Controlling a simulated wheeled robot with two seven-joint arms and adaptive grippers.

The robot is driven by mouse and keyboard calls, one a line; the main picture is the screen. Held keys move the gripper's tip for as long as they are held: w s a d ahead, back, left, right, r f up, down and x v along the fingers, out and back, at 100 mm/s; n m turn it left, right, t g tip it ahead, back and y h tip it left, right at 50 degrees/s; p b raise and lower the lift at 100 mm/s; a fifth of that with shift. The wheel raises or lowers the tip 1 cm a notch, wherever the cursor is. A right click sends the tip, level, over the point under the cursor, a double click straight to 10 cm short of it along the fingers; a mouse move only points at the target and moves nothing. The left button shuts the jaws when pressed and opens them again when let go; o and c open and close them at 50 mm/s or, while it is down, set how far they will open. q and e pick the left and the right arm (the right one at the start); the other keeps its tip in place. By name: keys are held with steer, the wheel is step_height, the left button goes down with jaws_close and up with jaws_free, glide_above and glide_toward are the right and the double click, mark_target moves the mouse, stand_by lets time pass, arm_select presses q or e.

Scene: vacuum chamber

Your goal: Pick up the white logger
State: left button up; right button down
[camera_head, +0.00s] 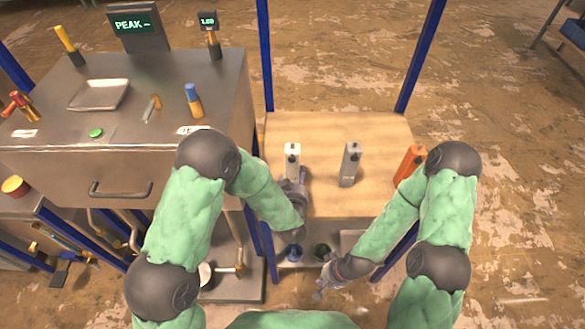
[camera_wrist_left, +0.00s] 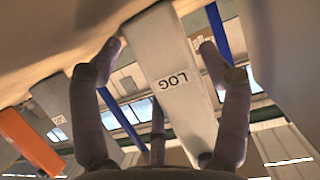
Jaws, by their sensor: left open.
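The white logger (camera_head: 292,158) stands upright on the wooden tabletop, near its left edge. In the left wrist view the white logger (camera_wrist_left: 178,80), labelled LOG, lies between the spread fingers of my left gripper (camera_wrist_left: 160,50), with gaps visible on both sides. In the head view my left gripper (camera_head: 297,186) is at the near side of the logger, partly hidden by my forearm. It is open and holds nothing. My right gripper (camera_head: 321,291) is low, in front of the table's near edge; its fingers are too small to judge.
A grey logger (camera_head: 350,163) stands to the right of the white one, and an orange one (camera_head: 408,164) further right, partly behind my right arm. The wooden table (camera_head: 320,130) is clear at the back. A metal chamber (camera_head: 90,165) stands to the left, with blue posts around.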

mark_target(296, 173)
arm_select(q)
steer(key=shift+w, duration=0.1)
steer(key=c, duration=1.1)
steer(key=shift+r, duration=0.45)
step_height(296, 173, up, 2)
steer(key=shift+r+p, duration=0.25)
steer(key=shift+p, duration=0.4)
steer(key=s+r, duration=0.2)
steer(key=s+r+p, duration=0.1)
steer(key=s+r, duration=0.1)
steer(key=r, duration=0.1)
steer(key=shift+s+r+p, duration=0.1)
steer(key=shift+r+p, duration=0.05)
steer(key=shift+p, duration=0.15)
steer(key=p+v, duration=0.2)
steer(key=v, duration=0.8)
steer(key=shift+s+d+r, duration=0.15)
steer(key=shift+s+r, duration=0.1)
steer(key=shift+r, duration=0.05)
